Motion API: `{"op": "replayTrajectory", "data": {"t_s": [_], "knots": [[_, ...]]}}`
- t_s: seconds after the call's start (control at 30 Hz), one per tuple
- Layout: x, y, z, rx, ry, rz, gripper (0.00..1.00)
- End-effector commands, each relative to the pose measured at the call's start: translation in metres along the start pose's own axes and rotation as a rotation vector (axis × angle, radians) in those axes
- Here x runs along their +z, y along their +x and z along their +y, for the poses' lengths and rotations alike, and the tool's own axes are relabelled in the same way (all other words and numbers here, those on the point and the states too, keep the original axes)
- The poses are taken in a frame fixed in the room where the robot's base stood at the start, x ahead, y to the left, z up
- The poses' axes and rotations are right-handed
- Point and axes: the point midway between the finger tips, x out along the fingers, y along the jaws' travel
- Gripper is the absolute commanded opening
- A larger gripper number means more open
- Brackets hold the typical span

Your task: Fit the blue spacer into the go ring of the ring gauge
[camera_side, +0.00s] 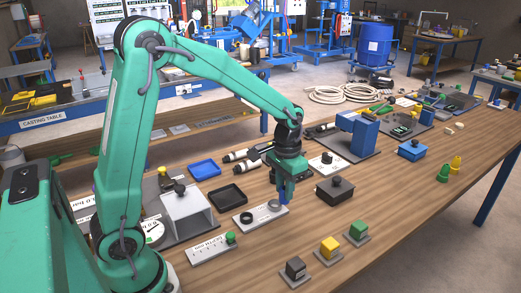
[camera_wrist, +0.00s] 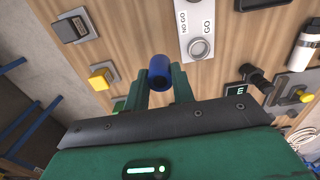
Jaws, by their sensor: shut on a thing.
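The blue spacer (camera_wrist: 159,72) is a short hollow cylinder. My gripper (camera_wrist: 160,84) is shut on it, one finger on each side; it also shows below my gripper (camera_side: 285,180) in the side view (camera_side: 284,197). The ring gauge (camera_side: 260,214) is a light plate with a black ring (camera_side: 246,217) and a grey ring (camera_side: 274,205). The grey ring, beside the GO print, shows in the wrist view (camera_wrist: 200,48); the spacer is to its left there, apart from it. In the side view the spacer is just right of the grey ring. Its height above the table is unclear.
A plate with a green knob (camera_side: 230,238) lies in front of the gauge, and a black tray (camera_side: 225,196) behind it. A black box with a knob (camera_side: 334,190) stands to the right. Black, yellow (camera_side: 328,247) and green blocks stand near the front edge.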

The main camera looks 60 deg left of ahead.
Motion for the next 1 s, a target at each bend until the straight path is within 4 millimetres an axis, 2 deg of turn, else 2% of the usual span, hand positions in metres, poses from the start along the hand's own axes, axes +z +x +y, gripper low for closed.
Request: {"op": "replayTrajectory", "data": {"t_s": [0.3,0.5,0.83,1.0], "knots": [[-0.016,0.032,-0.05,0.0,-0.005,-0.003,0.0],[-0.023,0.045,-0.07,0.0,-0.002,-0.002,0.0],[-0.025,0.049,-0.074,0.0,0.0,-0.001,0.0],[-0.025,0.065,-0.074,0.001,0.0,-0.004,0.0]]}}
